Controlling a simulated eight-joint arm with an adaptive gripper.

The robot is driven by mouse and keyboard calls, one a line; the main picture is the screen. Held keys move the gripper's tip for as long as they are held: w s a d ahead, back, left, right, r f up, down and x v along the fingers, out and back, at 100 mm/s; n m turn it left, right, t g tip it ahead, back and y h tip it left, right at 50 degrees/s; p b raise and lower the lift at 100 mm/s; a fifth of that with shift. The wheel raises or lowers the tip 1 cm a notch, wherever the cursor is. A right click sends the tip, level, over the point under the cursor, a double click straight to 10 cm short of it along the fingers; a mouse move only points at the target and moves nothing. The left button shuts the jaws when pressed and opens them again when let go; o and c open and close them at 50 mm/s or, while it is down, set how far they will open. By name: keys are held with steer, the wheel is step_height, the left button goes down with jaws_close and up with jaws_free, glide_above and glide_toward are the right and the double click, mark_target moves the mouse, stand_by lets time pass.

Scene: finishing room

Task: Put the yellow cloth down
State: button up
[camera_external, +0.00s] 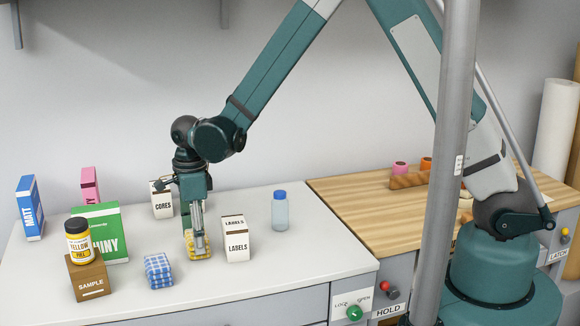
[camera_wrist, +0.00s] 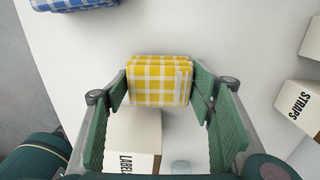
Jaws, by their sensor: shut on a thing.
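The yellow cloth (camera_wrist: 160,82) is a folded yellow-and-white checked bundle. In the wrist view it sits between the two green finger pads of my gripper (camera_wrist: 160,92), which is shut on it. In the external view my gripper (camera_external: 198,241) points down over the white worktop, with the yellow cloth (camera_external: 203,254) at its fingertips. The cloth is low, at or just above the surface; I cannot tell whether it touches. The fingers hide part of it.
A LABELS box (camera_external: 236,246) stands close right of my gripper, and a blue checked cloth (camera_external: 158,271) lies to the left. The white worktop (camera_external: 215,290) is clear in front.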

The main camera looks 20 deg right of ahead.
steer(key=shift+f, duration=0.15)
steer(key=o, duration=0.9)
step_height(320, 180, up, 12)
steer(key=shift+r+p, duration=0.2)
steer(key=shift+p, duration=0.5)
steer(key=shift+d, duration=0.1)
stand_by(0.5)
